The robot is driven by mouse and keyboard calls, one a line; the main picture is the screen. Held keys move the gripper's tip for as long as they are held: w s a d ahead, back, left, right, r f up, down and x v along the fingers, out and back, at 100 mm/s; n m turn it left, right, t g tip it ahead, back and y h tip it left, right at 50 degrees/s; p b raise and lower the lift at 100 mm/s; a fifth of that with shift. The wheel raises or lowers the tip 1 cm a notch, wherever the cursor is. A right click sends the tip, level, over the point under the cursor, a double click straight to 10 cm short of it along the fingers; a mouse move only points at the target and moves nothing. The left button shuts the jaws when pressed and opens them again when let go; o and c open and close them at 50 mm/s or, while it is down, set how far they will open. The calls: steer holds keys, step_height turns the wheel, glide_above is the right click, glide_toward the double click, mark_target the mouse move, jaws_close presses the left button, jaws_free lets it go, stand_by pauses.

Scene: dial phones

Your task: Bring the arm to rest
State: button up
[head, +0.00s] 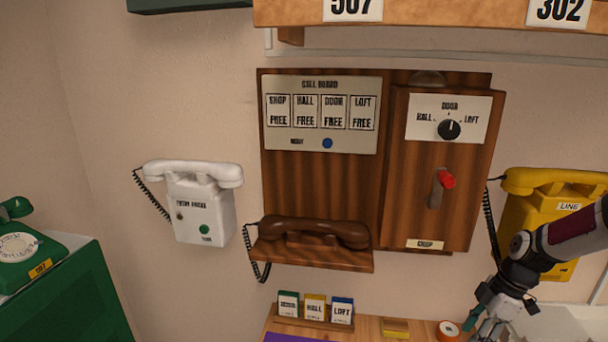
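My gripper (488,326) is at the lower right, pointing down in front of the yellow phone and beside a small orange-and-white roll. My arm comes in from the right edge and covers part of the yellow phone (520,215). The fingertips run to the bottom edge of the picture, so I cannot tell whether they are open or shut. I see nothing clearly held in them.
A wooden call board (320,180) with a brown handset (315,232) on its cradle hangs mid-wall. A white phone (203,210) is left of it. A green phone (25,247) sits on a green cabinet (85,300). Cards (315,307) and a roll (447,330) stand on the desk below.

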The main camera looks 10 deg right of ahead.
steer(key=s+a+r+m+h, duration=0.2)
steer(key=s+a+r+m, duration=0.1)
steer(key=a+r, duration=0.55)
steer(key=s+a+r+m+h, duration=0.25)
steer(key=a+r, duration=0.25)
steer(key=r, duration=0.7)
steer(key=s+a+r+m+t, duration=0.2)
steer(key=s+a+r+m, duration=0.2)
steer(key=s, duration=0.3)
steer(key=s+a+r+m+t+y, duration=0.1)
steer(key=s+a+r+m+t, duration=0.1)
steer(key=s+a, duration=0.5)
steer(key=shift+s+a+r+m, duration=0.3)
steer(key=shift+r+m, duration=0.55)
steer(key=shift+m, duration=0.3)
steer(key=shift+c, duration=0.5)
